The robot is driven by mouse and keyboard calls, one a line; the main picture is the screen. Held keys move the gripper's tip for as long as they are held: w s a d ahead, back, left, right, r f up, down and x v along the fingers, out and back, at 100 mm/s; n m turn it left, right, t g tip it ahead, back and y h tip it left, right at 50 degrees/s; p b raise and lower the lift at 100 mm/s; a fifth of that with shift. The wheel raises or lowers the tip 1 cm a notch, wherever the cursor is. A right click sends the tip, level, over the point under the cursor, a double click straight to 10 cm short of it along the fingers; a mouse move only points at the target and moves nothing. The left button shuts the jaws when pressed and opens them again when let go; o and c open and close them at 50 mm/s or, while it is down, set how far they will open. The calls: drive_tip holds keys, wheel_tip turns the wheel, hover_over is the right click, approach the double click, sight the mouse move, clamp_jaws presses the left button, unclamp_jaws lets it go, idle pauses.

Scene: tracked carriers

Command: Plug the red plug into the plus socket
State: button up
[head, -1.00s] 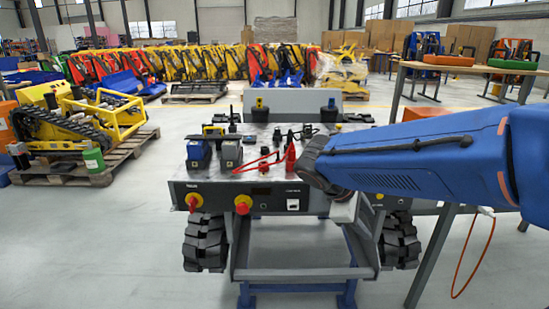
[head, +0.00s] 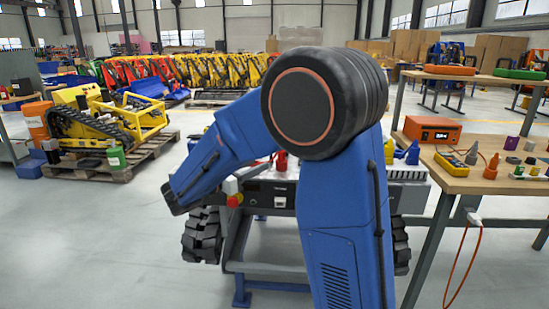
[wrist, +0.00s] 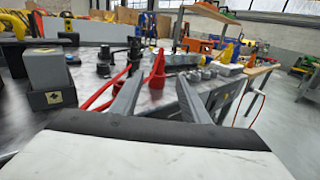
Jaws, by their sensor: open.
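The red plug (wrist: 155,70) stands upright on the carrier's metal deck (wrist: 92,62), with a red cable (wrist: 108,90) running from it. In the head view the red plug (head: 281,161) shows just left of my arm. My gripper (wrist: 160,78) is open, with its two fingers apart and nothing visibly held. In the wrist view the plug appears beyond the fingertips, between them and nearer the left one. My gripper is hidden in the head view. Black fittings (wrist: 104,63) stand left of the plug; I cannot tell which is the plus socket.
A grey block (wrist: 50,68) stands left on the deck. Yellow (head: 389,152) and blue (head: 413,153) cones stand at the deck's right. A wooden bench (head: 470,183) with an orange box (head: 432,130) is at the right. My arm covers much of the deck.

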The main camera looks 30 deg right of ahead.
sight(279, 162)
drive_tip(key=x, duration=1.2)
drive_tip(key=shift+x, duration=2.6)
drive_tip(key=shift+w+f, duration=0.1)
drive_tip(key=shift+f, duration=0.1)
clamp_jaws()
